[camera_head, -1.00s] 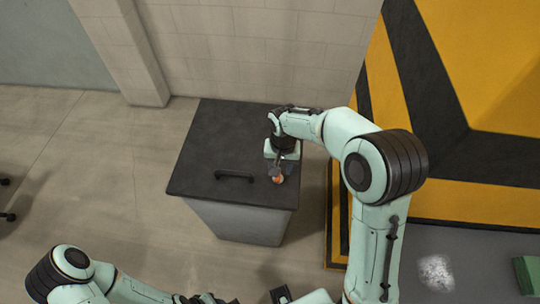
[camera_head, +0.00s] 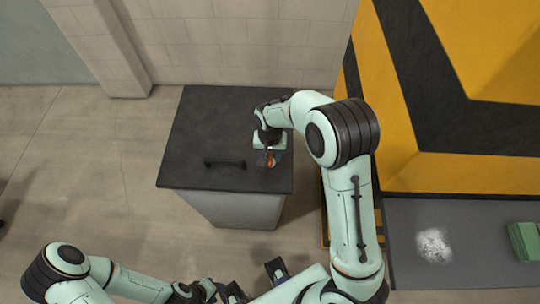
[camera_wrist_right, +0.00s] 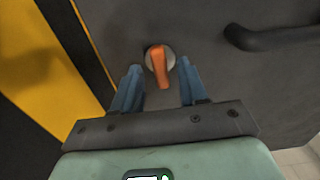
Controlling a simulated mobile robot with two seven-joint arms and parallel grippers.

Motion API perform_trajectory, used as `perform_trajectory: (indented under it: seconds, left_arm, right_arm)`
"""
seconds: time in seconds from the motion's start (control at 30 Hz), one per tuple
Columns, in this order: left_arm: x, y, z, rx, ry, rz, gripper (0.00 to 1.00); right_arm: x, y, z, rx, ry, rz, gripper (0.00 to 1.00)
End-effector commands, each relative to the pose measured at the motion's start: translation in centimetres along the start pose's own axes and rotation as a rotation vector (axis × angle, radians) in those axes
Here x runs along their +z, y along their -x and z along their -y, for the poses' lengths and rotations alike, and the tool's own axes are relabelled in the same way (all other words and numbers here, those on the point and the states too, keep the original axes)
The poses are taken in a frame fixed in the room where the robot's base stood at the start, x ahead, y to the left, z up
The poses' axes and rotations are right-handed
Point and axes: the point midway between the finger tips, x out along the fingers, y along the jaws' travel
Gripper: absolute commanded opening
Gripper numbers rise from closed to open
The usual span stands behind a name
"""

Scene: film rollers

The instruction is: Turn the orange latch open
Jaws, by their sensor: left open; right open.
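The orange latch (camera_wrist_right: 160,68) sits on a pale round base on the dark top of the cabinet (camera_head: 205,125). In the right wrist view its handle points down the picture, toward my gripper. In the head view the latch (camera_head: 268,159) shows only in part, near the cabinet's front right corner. My right gripper (camera_wrist_right: 160,78) is open, with one blue finger on each side of the latch; I cannot tell whether either touches it. My left gripper (camera_head: 222,290) is low in the head view, away from the cabinet, and its fingertips are hard to make out.
A black bar handle (camera_head: 225,164) lies on the cabinet top, left of the latch; it also shows in the right wrist view (camera_wrist_right: 270,38). A yellow and black striped surface (camera_head: 440,160) and a green block (camera_head: 524,240) are at the right.

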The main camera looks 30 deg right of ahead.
Motion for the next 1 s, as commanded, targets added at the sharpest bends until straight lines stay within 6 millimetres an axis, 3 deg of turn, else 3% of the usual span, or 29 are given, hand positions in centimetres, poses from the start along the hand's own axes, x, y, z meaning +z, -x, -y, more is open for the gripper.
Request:
perform_trajectory:
  seconds: [0.37, 0.5, 1.0]
  left_arm:
    - [0.00, -0.04, 0.02, 0.000, 0.000, 0.000, 0.43]
    - [0.00, -0.04, 0.02, 0.000, 0.000, 0.000, 0.43]
    - [0.03, -0.17, 0.07, 0.000, 0.000, 0.000, 0.43]
  right_arm:
    - [0.01, -0.66, 0.02, -0.001, 0.000, 0.000, 0.43]
    - [0.02, -0.64, 0.02, -0.001, 0.000, 0.000, 0.00]
    - [0.02, -0.64, 0.03, -0.001, 0.084, 0.000, 0.00]
